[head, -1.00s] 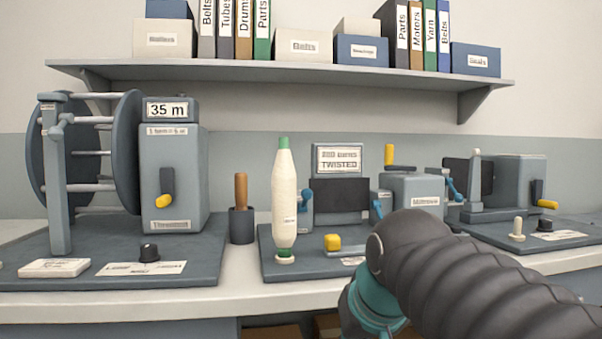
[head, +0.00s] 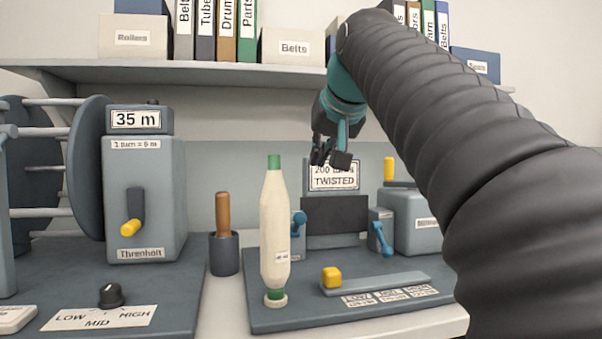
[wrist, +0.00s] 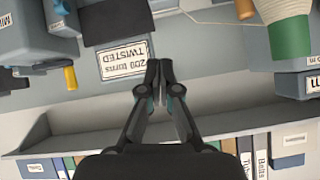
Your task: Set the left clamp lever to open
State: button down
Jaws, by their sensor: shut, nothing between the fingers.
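The left clamp lever (head: 299,222) is small and blue, on a grey post left of a black panel (head: 335,215), partly behind the white bobbin (head: 275,225). The right clamp lever (head: 381,240) is blue and slants downward at the panel's right side. My gripper (head: 331,158) is shut and empty, in front of the top of the "200 turns TWISTED" sign and above both levers. In the wrist view my gripper (wrist: 158,68) has its fingertips together beside the sign (wrist: 123,60). The left lever is not clearly visible there.
The green-tipped bobbin stands close to the left clamp. A yellow slider knob (head: 332,278) sits in front on the base plate (head: 290,318). A wooden-handled tool (head: 222,212) stands in a cup at left. The shelf (head: 230,70) is above, behind my arm.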

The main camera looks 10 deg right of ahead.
send_over(297, 224)
jog(key=w+d, duration=0.2)
notch_tip(297, 224, down, 6)
jog(key=shift+s+a+f+b, duration=0.2)
jog(key=shift+s+f+b, duration=0.45)
jog(key=shift+f+b, duration=0.2)
jog(key=shift+s+a+f, duration=0.1)
jog(key=shift+s+f, duration=0.1)
jog(key=shift+f, duration=0.45)
